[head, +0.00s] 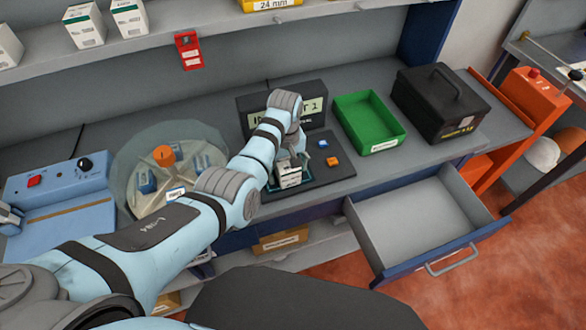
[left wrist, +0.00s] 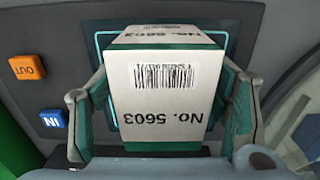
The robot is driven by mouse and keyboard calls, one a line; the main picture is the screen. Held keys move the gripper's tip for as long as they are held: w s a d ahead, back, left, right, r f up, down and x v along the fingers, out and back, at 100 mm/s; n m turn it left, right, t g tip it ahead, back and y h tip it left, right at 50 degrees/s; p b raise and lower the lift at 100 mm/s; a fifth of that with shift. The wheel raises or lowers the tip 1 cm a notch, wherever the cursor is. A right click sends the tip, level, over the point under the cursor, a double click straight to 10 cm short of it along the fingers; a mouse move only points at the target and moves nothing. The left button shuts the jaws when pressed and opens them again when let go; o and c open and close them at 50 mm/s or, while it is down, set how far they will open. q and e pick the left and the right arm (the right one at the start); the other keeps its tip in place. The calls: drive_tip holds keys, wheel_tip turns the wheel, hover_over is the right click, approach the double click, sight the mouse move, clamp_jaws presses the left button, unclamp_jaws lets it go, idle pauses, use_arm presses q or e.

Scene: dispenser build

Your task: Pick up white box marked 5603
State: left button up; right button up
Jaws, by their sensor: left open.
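The white box marked 5603 (head: 289,178) stands on the dark pad of the station with the IN and OUT buttons. In the left wrist view the box (left wrist: 165,85) fills the middle, with its barcode and "No. 5603" upside down. My left gripper (left wrist: 162,112) is open, with one finger on each side of the box; I cannot tell whether the fingers touch it. In the head view the left gripper (head: 290,160) is over the box and hides its upper part.
The blue IN button (head: 323,144) and orange OUT button (head: 332,161) sit right of the box. A dark sign (head: 313,106) stands behind. A green tray (head: 368,122) and black case (head: 440,100) are farther right. A round carousel (head: 128,168) is left. A drawer (head: 420,222) hangs open.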

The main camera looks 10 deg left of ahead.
use_arm(q)
drive_tip(key=shift+s+r, duration=0.15)
drive_tip(key=shift+s, duration=0.05)
drive_tip(key=shift+c, duration=0.4)
drive_tip(key=shift+s+r, duration=0.1)
drive_tip(key=c, duration=1.5)
